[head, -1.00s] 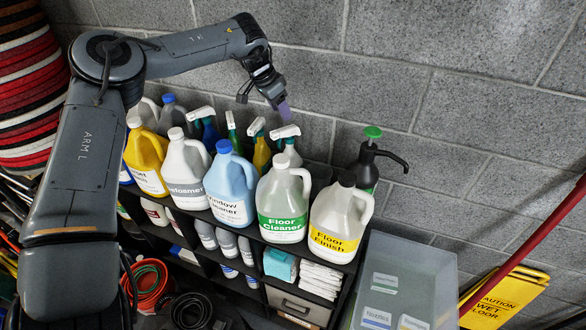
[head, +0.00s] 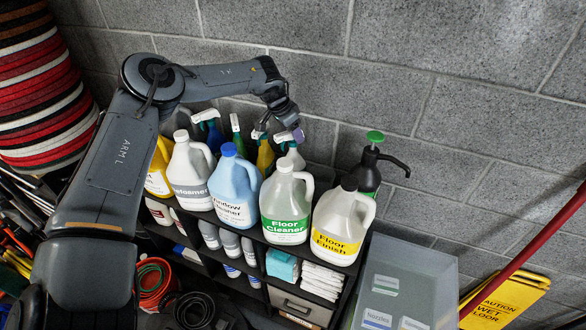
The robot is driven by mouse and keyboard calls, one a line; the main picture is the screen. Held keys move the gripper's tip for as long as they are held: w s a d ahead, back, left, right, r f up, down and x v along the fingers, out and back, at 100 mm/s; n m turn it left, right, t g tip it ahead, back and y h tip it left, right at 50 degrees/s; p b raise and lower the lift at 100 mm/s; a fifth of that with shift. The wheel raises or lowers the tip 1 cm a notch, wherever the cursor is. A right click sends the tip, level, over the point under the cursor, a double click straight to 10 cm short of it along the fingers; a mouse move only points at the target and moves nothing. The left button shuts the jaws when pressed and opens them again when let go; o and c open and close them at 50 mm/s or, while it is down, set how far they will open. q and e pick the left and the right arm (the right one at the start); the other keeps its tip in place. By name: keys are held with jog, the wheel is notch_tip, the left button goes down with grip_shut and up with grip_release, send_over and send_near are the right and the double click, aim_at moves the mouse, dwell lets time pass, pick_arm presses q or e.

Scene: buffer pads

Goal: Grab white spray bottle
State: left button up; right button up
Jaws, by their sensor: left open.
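The white spray bottle (head: 295,158) stands in the back row on top of the shelf, behind the Floor Cleaner jug (head: 287,205). Its lower body is hidden by that jug, and its trigger head is partly covered by my gripper. My left gripper (head: 281,131) reaches in from the left and points down at the bottle's head. It is open, with its fingers close around or just above the head; I cannot tell whether they touch it. My right gripper is not in view.
A yellow spray bottle (head: 264,156) stands just left of the white one. A blue-labelled jug (head: 234,187) and the Floor Finish jug (head: 342,222) are in the front row. A dark pump bottle (head: 368,165) stands at right. The block wall (head: 450,120) is close behind.

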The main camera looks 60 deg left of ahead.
pick_arm(q)
grip_shut()
dwell(0.3)
dwell(1.1)
